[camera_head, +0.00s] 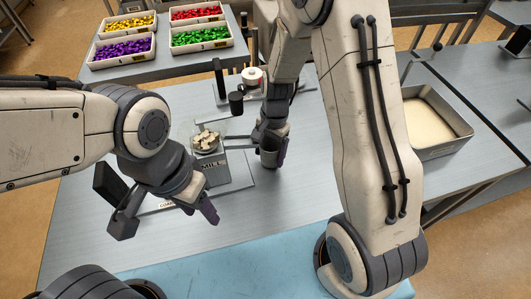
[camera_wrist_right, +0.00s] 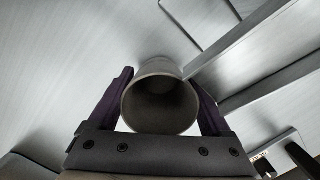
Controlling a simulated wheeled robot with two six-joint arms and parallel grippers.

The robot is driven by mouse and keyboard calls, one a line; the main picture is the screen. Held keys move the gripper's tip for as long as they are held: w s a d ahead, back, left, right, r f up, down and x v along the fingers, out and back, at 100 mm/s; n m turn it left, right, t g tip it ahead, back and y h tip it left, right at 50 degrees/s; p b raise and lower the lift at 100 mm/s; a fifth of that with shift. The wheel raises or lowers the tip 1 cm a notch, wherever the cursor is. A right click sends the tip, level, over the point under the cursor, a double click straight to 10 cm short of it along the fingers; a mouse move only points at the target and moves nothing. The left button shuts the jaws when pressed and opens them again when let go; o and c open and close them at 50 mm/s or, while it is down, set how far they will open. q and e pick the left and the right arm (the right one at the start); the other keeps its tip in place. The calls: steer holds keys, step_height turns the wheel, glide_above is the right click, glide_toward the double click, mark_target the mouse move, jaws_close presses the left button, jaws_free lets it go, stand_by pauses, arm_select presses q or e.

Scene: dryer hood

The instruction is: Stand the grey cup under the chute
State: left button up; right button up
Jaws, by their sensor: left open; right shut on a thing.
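The grey cup (camera_head: 268,155) is held upright or nearly so by my right gripper (camera_head: 275,146), just right of the mill. In the right wrist view the cup (camera_wrist_right: 160,103) sits between the two purple fingers, its dark open mouth facing the camera. My right gripper is shut on it. The mill (camera_head: 216,172) has a clear bowl of pale chunks (camera_head: 205,140) on top. I cannot clearly make out its chute. My left gripper (camera_head: 196,207) is open and empty, in front and to the left of the mill, partly hiding its base and a label card.
A dark cup-like part (camera_head: 236,103) on a stand and a white roll (camera_head: 252,75) are behind the mill. Trays of coloured pieces (camera_head: 122,48) stand at the back left. A metal bin (camera_head: 440,150) is at the right. The grey table (camera_head: 310,180) is bare right of the cup.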

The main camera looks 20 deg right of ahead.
steer(key=shift+a+f, duration=0.35)
steer(key=shift+a, duration=0.3)
steer(key=shift+f, duration=0.2)
arm_select(q)
steer(key=shift+r, duration=0.6)
arm_select(e)
steer(key=shift+f, duration=0.2)
steer(key=o, duration=1.2)
steer(key=shift+r, duration=0.2)
steer(key=r, duration=0.8)
steer(key=w+d+r+b, duration=0.1)
steer(key=r, duration=0.3)
steer(key=shift+d, duration=0.1)
arm_select(q)
steer(key=shift+f, duration=0.8)
